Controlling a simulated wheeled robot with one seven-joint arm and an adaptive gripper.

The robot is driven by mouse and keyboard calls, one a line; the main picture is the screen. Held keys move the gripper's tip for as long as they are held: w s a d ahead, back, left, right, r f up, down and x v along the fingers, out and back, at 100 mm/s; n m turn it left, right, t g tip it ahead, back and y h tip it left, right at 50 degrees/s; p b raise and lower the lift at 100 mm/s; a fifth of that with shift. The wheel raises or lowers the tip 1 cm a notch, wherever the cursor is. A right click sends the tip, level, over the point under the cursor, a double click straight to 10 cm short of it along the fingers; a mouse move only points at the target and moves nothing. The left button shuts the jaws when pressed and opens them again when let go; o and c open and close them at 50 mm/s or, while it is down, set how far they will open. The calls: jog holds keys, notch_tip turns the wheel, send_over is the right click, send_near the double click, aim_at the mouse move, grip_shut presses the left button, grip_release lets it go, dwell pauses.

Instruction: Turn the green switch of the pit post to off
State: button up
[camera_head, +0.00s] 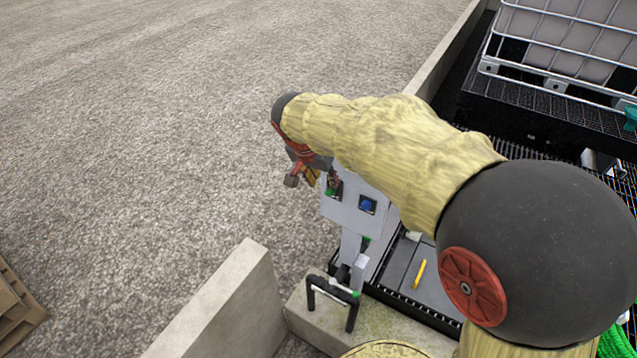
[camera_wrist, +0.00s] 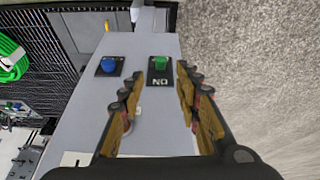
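The pit post (camera_head: 350,212) is a pale grey box on a stand, with its panel also in the wrist view (camera_wrist: 155,125). The green switch (camera_wrist: 160,64) sits on a black plate with white lettering, seen upside down, that looks like "ON". In the head view the green switch (camera_head: 331,189) is partly hidden beside my gripper (camera_head: 308,177). In the wrist view my gripper (camera_wrist: 159,73) is open, its fingers on either side of the line to the green switch. I see no clear contact with the switch.
A blue switch (camera_wrist: 107,65) is close beside the green one on the same panel. A black pipe frame (camera_head: 333,298) and a concrete kerb (camera_head: 228,305) stand by the post's foot. A caged tank (camera_head: 560,45) is at upper right.

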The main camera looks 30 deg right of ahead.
aim_at(328, 193)
jog(key=shift+m, duration=0.4)
jog(key=x, duration=0.7)
jog(key=shift+w+a+f, duration=0.1)
jog(key=shift+f, duration=0.35)
jog(key=shift+c, duration=0.4)
jog(key=c, duration=0.7)
grip_shut()
